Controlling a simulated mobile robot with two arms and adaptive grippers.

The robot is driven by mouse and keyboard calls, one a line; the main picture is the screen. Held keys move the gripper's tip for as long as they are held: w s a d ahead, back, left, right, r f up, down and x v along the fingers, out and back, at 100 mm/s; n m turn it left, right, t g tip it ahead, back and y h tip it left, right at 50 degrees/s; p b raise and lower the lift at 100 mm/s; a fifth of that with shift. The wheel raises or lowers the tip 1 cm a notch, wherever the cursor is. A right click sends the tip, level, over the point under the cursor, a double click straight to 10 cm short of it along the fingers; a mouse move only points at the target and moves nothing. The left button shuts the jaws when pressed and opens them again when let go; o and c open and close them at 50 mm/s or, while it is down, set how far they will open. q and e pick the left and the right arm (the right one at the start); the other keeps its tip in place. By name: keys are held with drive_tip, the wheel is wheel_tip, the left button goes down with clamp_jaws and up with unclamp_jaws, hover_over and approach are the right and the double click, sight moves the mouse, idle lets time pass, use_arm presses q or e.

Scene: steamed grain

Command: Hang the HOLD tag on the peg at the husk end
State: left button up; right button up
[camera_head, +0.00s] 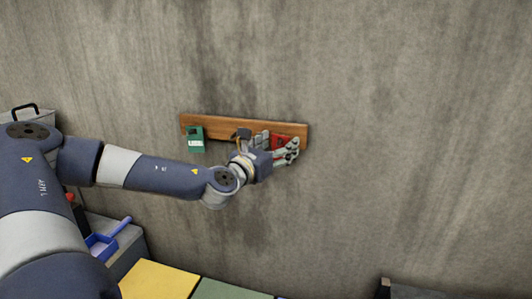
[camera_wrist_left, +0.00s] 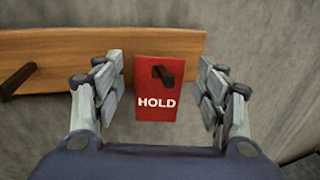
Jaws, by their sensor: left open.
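The red HOLD tag (camera_wrist_left: 155,106) hangs on a dark peg (camera_wrist_left: 164,76) near one end of the wooden board (camera_wrist_left: 60,45). The peg sticks out through the tag's upper part. In the head view the tag (camera_head: 277,141) shows as a small red patch at the right end of the board (camera_head: 224,122), partly covered by my left gripper (camera_head: 287,147). In the left wrist view the gripper (camera_wrist_left: 162,82) is open, one finger on each side of the tag, with gaps between. Nothing in the frames labels the husk end. My right gripper is out of view.
A green tag (camera_head: 195,138) hangs at the board's left end. A bare dark peg (camera_wrist_left: 17,81) shows at left in the wrist view. A blue scoop-like item (camera_head: 105,242) lies at lower left, by yellow (camera_head: 158,280) and green (camera_head: 228,290) surfaces. The wall around the board is clear.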

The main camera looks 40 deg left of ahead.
use_arm(q)
drive_tip(key=v, duration=1.1)
drive_tip(key=shift+s, duration=0.35)
drive_tip(key=shift+f, duration=0.1)
